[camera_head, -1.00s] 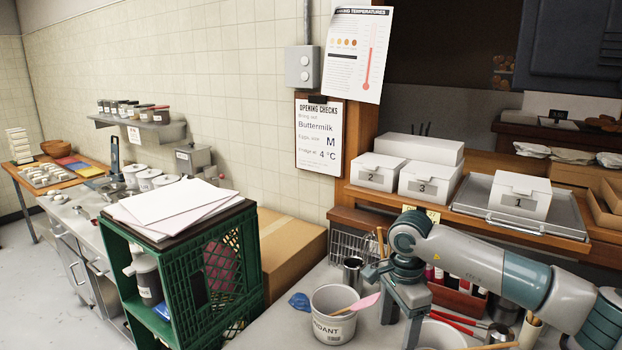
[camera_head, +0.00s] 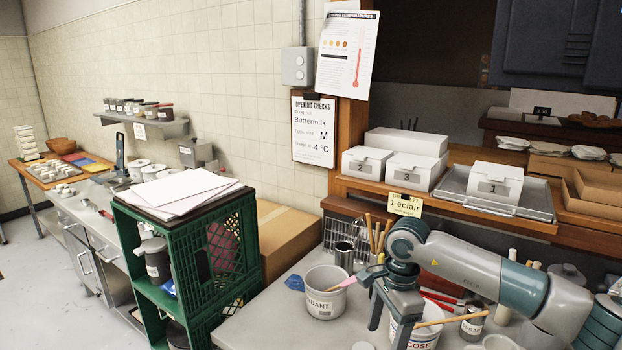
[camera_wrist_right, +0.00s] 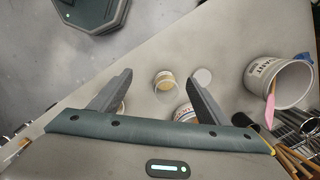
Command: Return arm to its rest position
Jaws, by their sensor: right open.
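My right arm reaches in from the right in the head view. Its gripper (camera_head: 390,318) points down above the grey worktop. In the wrist view, the two fingers of the right gripper (camera_wrist_right: 158,78) stand wide apart with nothing between them. A small clear cup (camera_wrist_right: 165,82) and part of a labelled tub (camera_wrist_right: 184,112) show below, beyond the fingers. In the head view, the tub marked "...COSE" (camera_head: 424,339) is partly hidden behind the gripper. My left gripper is in neither view.
A white fondant tub (camera_head: 326,303) with a pink spatula (camera_head: 342,284) stands left of the right gripper. A shelf with numbered boxes (camera_head: 495,190) lies behind the arm. A green crate (camera_head: 203,262) stands further left.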

